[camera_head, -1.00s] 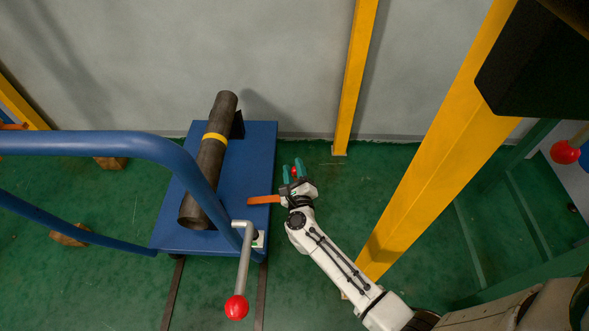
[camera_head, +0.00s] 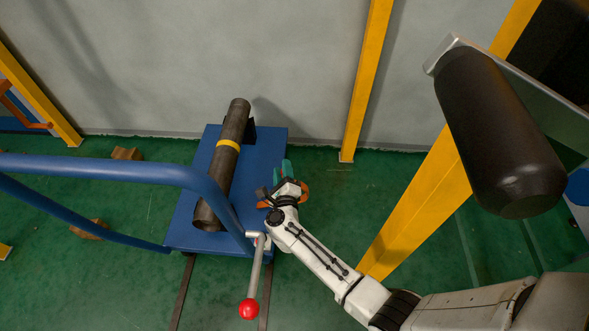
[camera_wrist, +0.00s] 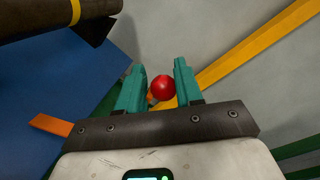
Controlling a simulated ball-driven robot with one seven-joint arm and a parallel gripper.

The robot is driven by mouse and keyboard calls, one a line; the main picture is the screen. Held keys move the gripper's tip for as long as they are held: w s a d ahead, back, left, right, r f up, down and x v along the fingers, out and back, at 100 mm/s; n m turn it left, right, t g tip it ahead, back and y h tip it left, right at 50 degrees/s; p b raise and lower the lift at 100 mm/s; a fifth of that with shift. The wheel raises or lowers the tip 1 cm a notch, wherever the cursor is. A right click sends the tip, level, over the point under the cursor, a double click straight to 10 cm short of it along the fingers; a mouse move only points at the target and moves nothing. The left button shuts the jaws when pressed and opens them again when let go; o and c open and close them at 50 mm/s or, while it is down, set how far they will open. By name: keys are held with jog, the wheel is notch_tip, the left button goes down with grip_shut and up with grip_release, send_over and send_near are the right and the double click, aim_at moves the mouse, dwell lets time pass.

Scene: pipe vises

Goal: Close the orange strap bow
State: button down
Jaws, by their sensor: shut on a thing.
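The orange strap bow (camera_head: 304,191) is at the right edge of the blue bed, mostly hidden behind my gripper (camera_head: 287,169). In the wrist view, one orange piece (camera_wrist: 50,124) sticks out left of my gripper. Another bit of orange shows behind a red ball knob (camera_wrist: 163,87). The teal fingers of my gripper (camera_wrist: 160,66) stand on both sides of this knob and are shut on it. A dark pipe (camera_head: 216,181) with a yellow band lies on the blue bed (camera_head: 270,150), left of my gripper.
A grey crank lever (camera_head: 258,270) with a red ball end hangs at the bed's front. A thick blue rail (camera_head: 110,168) crosses from the left. Yellow posts (camera_head: 366,80) stand at the back and right. A large dark cylinder (camera_head: 495,135) is at upper right.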

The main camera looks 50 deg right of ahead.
jog(key=shift+w+a+r, duration=0.3)
jog(key=shift+w+r, duration=0.1)
jog(key=shift+w, duration=0.15)
jog(key=shift+w+a+r, duration=0.3)
jog(key=shift+w+r, duration=0.1)
jog(key=shift+w, duration=0.15)
